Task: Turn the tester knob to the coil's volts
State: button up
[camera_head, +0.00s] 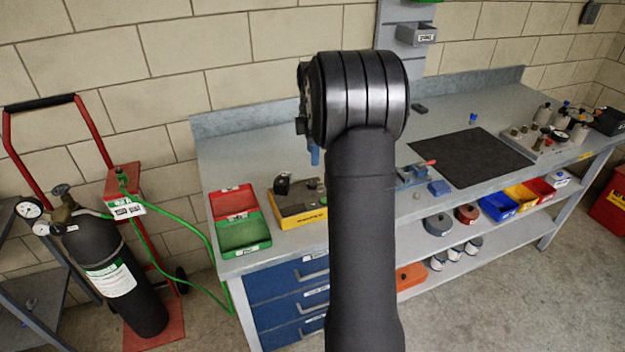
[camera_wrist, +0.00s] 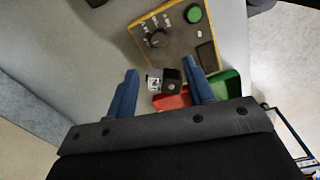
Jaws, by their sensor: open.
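The tester is a grey-topped box with yellow sides (camera_head: 300,217) on the bench, left of my arm; it fills the upper middle of the wrist view (camera_wrist: 180,45). Its black knob (camera_wrist: 157,38) has small white labels around it, too small to read. A green button (camera_wrist: 193,14) sits beside the knob. A small black block with a whitish face (camera_wrist: 171,80), possibly the coil, lies by the tester; its volts cannot be read. My gripper (camera_wrist: 160,71) is open and empty, with blue fingers apart above the bench. In the head view my arm hides most of it.
A red tray (camera_head: 233,189) and a green tray (camera_head: 264,242) lie left of the tester. A black mat (camera_head: 470,155) and fittings occupy the right of the bench. A gas cylinder (camera_head: 100,255) on a red trolley stands at left, with a green hose (camera_head: 190,228) near the bench.

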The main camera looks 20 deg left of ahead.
aim_at(312, 185)
jog(key=f, duration=1)
jog(key=shift+w+a+f, duration=0.1)
jog(key=shift+w+f, duration=0.1)
jog(key=shift+f, duration=0.2)
jog(key=c, duration=1)
